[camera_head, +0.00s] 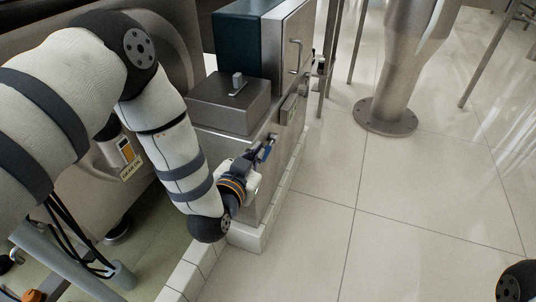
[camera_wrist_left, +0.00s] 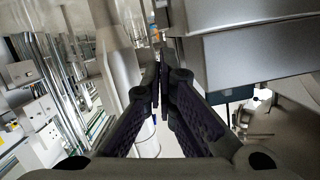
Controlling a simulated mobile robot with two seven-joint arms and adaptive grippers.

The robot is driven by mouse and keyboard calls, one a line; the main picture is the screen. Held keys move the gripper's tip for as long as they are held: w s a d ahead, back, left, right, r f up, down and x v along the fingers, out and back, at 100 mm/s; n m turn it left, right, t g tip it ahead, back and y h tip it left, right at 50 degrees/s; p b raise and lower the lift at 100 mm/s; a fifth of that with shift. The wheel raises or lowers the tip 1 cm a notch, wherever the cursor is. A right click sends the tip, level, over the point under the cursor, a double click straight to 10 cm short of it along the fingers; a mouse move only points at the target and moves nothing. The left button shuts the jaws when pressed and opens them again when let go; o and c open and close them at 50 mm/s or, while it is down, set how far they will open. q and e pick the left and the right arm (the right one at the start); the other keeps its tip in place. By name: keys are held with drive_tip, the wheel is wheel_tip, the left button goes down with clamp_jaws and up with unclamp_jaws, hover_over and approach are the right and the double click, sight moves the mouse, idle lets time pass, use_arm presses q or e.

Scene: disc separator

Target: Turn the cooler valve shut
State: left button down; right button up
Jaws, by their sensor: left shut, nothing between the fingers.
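The valve's exact angle cannot be made out. My right gripper is out of view.
A low tiled curb (camera_head: 246,236) runs under the housing. A round steel pedestal (camera_head: 385,117) is bolted to the floor at the back. A door with a handle (camera_head: 295,55) is above the gripper.

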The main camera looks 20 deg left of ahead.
use_arm(q)
drive_tip(key=b, duration=0.2)
hover_over(266, 149)
drive_tip(key=s+d, duration=0.2)
drive_tip(key=s, duration=0.1)
wheel_tip(266, 149, down, 2)
drive_tip(key=shift+a+f+b, duration=0.25)
drive_tip(key=shift+f, duration=0.8)
drive_tip(key=shift+a+f+b, duration=0.2)
drive_tip(key=shift+f+b, duration=0.05)
drive_tip(key=shift+f, duration=0.8)
